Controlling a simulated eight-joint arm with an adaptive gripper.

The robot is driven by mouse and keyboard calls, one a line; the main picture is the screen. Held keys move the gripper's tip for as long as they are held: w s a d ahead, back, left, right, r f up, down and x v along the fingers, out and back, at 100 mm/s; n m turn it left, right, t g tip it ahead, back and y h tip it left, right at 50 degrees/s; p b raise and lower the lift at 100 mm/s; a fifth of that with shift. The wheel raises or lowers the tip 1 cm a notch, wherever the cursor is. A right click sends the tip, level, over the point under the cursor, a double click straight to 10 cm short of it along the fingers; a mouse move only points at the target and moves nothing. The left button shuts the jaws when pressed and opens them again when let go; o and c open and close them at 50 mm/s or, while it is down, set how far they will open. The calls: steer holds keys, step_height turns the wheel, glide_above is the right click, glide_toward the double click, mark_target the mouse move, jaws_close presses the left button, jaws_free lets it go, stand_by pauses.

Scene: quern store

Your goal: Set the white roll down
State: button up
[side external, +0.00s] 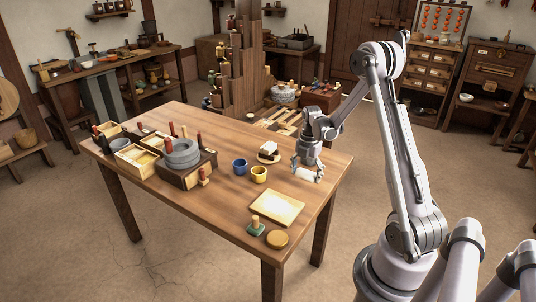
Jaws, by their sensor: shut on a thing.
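The white roll (307,175) shows as a small pale cylinder between the fingers of my gripper (308,172), at the right side of the wooden table (225,165). My gripper points down and is shut on the roll. The fingers partly hide it. Whether the roll touches the table top or hangs just above it, I cannot tell.
A plate with white and dark pieces (269,153) stands just left of my gripper. A blue cup (240,166) and a yellow cup (259,174) stand further left. A pale board (277,207), a green-based stamp (256,228) and a round yellow disc (277,239) lie nearer. A stone quern (183,156) stands left.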

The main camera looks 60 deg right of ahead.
mark_target(303, 189)
steer(key=shift+w+a+f, duration=0.1)
steer(key=shift+w+f, duration=0.15)
steer(key=shift+f, duration=1.9)
steer(key=shift+f, duration=0.1)
steer(key=o, duration=0.9)
